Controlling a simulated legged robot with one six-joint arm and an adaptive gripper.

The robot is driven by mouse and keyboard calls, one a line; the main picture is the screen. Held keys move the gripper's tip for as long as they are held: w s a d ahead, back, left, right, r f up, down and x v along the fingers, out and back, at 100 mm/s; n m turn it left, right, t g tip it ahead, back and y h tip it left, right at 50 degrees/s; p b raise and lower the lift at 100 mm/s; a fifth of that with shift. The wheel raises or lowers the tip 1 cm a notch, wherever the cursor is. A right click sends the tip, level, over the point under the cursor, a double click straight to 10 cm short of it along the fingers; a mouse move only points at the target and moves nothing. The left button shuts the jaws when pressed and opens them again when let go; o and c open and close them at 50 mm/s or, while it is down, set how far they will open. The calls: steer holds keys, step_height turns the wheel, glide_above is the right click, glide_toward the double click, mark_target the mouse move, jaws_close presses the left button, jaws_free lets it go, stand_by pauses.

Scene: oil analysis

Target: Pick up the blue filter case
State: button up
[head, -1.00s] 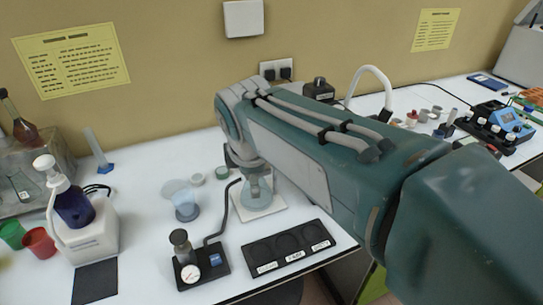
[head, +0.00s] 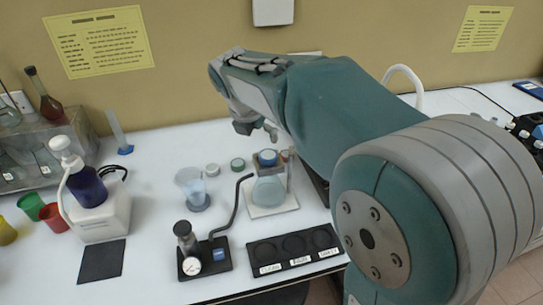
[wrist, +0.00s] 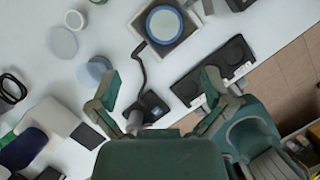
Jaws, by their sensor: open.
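A round blue-topped item (head: 267,157), which looks like the blue filter case, shows just above the glass flask (head: 268,190). I cannot tell whether it rests on the flask or lies on the bench behind it. A green round case (head: 237,164) and a pale round case (head: 212,170) lie to its left. My gripper (head: 258,130) is open and empty, in the air above and behind the flask in the head view. In the wrist view its two fingers (wrist: 160,95) are spread wide with nothing between them. A bluish ring (wrist: 165,25) shows beyond them there.
A clear cup (head: 190,182) stands left of the flask's white base (head: 272,210). A gauge device (head: 203,258) with a bent black tube stands in front, beside a black three-slot tray (head: 294,247). A white dispenser (head: 100,213) is farther left. The wall stands close behind.

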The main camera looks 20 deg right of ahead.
mark_target(268, 155)
steer(key=x, duration=0.3)
steer(key=shift+a, duration=0.4)
steer(key=d+f, duration=0.1)
steer(key=w+d+f, duration=0.1)
steer(key=f, duration=0.1)
steer(key=d+f, duration=0.1)
steer(key=f, duration=0.1)
steer(key=shift+w+d+f, duration=0.1)
steer(key=shift+w+f, duration=0.1)
steer(key=shift+w, duration=0.05)
steer(key=shift+f, duration=0.2)
steer(key=shift+a, duration=0.45)
steer(key=shift+d, duration=0.15)
steer(key=c, duration=0.7)
steer(key=shift+d, duration=0.25)
steer(key=shift+c, duration=1.1)
